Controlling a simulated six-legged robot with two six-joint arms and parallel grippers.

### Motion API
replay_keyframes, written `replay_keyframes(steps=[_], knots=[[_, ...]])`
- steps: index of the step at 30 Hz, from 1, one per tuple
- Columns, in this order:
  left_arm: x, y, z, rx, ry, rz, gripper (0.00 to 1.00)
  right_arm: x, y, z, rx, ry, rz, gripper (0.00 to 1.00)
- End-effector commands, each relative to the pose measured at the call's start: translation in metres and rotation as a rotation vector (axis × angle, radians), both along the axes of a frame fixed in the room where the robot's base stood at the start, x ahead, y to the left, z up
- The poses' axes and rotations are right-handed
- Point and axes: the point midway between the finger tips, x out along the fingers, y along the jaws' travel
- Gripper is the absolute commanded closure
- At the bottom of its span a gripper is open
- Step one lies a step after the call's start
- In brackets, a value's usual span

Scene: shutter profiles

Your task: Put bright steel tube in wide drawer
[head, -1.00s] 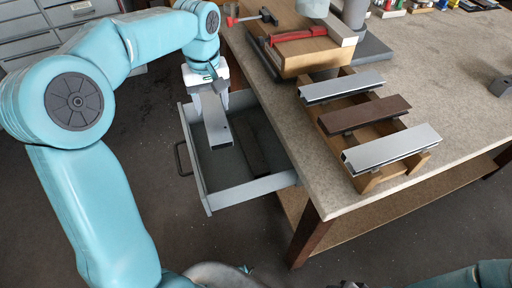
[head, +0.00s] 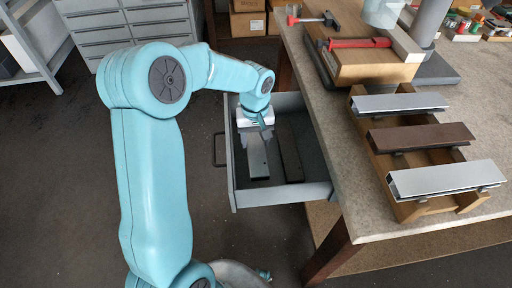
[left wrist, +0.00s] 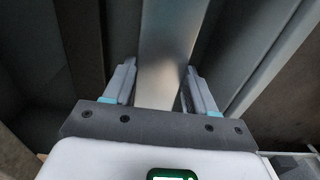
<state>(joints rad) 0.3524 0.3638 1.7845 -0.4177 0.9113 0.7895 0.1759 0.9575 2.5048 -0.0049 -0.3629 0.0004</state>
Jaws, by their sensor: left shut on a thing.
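The bright steel tube (head: 258,161) is held in my left gripper (head: 257,136), whose fingers are shut on its near-wrist end. The tube is down within the open wide drawer (head: 283,196), lying lengthwise beside a dark brown profile (head: 290,153). I cannot tell whether it touches the drawer floor. In the left wrist view the tube (left wrist: 172,45) runs between the two fingers (left wrist: 160,88), with the brown profile (left wrist: 82,40) to its left, apart from it. The gripper hides one end of the tube. My right gripper is not in view.
On the table (head: 345,165) a wooden rack (head: 380,165) bears two silver profiles (head: 400,102) and a brown one (head: 420,135). A red clamp (head: 360,43) lies on a wooden block behind. The drawer's handle (head: 219,150) sticks out left over the floor.

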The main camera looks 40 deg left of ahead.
Motion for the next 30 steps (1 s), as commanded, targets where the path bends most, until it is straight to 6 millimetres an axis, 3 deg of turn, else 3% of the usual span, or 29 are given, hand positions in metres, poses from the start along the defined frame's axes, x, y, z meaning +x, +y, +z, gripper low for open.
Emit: replay_keyframes(steps=[7, 20, 21, 22, 30], knots=[[0.001, -0.001, -0.037, -0.001, 0.002, -0.002, 0.98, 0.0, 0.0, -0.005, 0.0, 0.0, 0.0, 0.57], [0.002, -0.001, -0.044, 0.0, 0.0, -0.001, 0.98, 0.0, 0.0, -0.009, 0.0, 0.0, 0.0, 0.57], [0.001, -0.001, -0.043, -0.001, 0.001, -0.001, 0.31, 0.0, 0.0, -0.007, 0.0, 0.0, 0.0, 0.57], [0.001, -0.001, -0.042, 0.0, 0.001, -0.001, 0.21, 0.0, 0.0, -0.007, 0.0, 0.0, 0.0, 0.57], [0.001, -0.001, -0.042, 0.0, 0.001, -0.001, 0.19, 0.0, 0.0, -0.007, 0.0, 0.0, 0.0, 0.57]])
